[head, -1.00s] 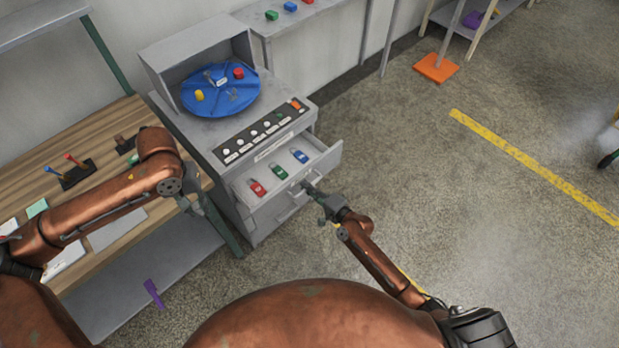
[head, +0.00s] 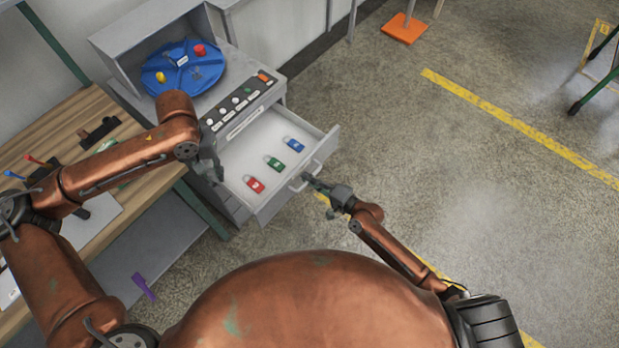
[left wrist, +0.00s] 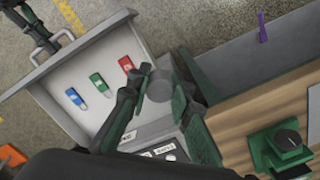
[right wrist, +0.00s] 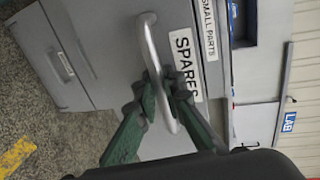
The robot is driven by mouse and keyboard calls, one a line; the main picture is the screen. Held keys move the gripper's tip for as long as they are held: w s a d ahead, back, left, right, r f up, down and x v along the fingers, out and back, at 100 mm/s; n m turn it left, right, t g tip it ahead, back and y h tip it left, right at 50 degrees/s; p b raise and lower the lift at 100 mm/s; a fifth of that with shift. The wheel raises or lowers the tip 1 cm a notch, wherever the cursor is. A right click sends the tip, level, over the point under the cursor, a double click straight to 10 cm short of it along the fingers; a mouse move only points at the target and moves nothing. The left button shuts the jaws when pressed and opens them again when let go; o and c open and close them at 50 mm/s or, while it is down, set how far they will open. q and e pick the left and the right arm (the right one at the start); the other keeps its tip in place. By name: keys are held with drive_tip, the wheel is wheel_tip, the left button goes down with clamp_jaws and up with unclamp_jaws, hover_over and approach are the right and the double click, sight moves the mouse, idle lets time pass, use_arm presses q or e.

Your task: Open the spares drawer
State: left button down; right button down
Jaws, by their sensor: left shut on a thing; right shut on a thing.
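The spares drawer (head: 232,157) is pulled out of the grey cabinet, and its inside shows. A red (head: 254,184), a green (head: 274,163) and a blue padlock (head: 294,144) lie in it. My right gripper (head: 312,180) is at the front of the drawer. In the right wrist view its fingers (right wrist: 155,97) are shut on the drawer's bar handle (right wrist: 150,45), beside the SPARES label (right wrist: 184,68). My left gripper (head: 212,168) is by the drawer's left side. In the left wrist view its fingers are around a grey round piece (left wrist: 162,88), partly hidden.
A blue round tray (head: 185,68) with small coloured items sits on the cabinet top, behind a strip of buttons (head: 240,103). A wooden bench (head: 60,150) stands at the left.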

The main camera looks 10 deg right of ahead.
drive_tip(key=shift+f, duration=0.1)
drive_tip(key=c, duration=2)
unclamp_jaws()
drive_tip(key=shift+c, duration=0.2)
drive_tip(key=v, duration=1.2)
